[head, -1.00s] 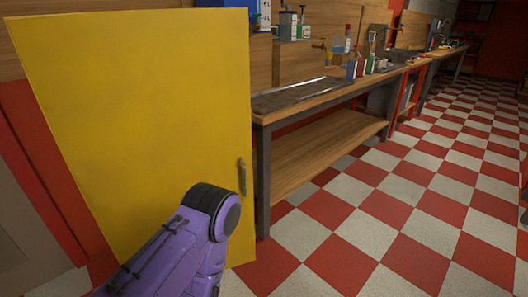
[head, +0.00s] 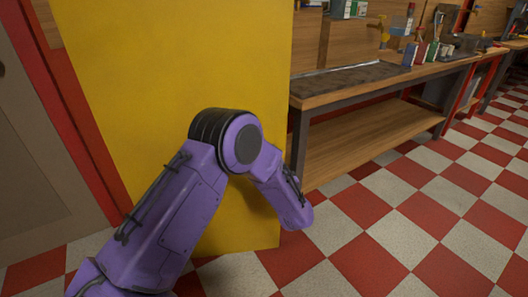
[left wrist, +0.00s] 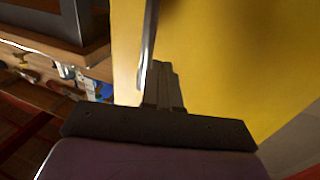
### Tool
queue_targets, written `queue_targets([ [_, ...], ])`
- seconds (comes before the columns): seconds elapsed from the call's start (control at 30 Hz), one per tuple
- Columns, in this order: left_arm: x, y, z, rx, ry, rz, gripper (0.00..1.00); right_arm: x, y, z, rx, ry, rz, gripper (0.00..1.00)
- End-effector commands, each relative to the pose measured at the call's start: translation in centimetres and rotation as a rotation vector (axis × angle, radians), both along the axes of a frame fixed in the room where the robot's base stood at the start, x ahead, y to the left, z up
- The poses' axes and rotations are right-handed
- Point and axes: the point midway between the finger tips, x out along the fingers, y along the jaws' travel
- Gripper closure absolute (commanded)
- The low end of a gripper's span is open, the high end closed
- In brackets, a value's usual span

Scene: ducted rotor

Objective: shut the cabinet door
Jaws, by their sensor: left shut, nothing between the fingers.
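The yellow cabinet door (head: 125,85) fills the left and middle of the head view, its flat face toward me. It also fills much of the left wrist view (left wrist: 235,60). Its metal handle (left wrist: 149,45) shows in the left wrist view; in the head view my purple left arm hides it. My left gripper (left wrist: 164,84) is shut and empty, its fingers close to the handle and the door face. I cannot tell whether they touch. The gripper itself is hidden in the head view. My right gripper is out of view.
A wooden workbench (head: 390,78) with dark metal legs stands right of the door, with bottles and boxes on it. A red frame (head: 75,125) stands left of the door. The checkered floor (head: 400,220) is clear at the right.

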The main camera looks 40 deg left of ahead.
Motion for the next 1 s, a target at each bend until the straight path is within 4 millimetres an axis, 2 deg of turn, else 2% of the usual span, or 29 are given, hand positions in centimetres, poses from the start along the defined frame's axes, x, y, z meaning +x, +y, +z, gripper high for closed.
queue_targets([
  [0.3, 4.3, 5.7, -0.3, -0.001, 0.000, 0.002, 1.00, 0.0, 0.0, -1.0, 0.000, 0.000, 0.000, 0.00],
  [0.5, 6.2, 8.0, -0.3, -0.002, 0.001, 0.000, 1.00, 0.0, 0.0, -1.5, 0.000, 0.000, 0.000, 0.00],
  [1.0, 6.8, 8.9, -0.1, -0.001, 0.002, 0.001, 1.00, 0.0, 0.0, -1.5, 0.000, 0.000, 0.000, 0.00],
])
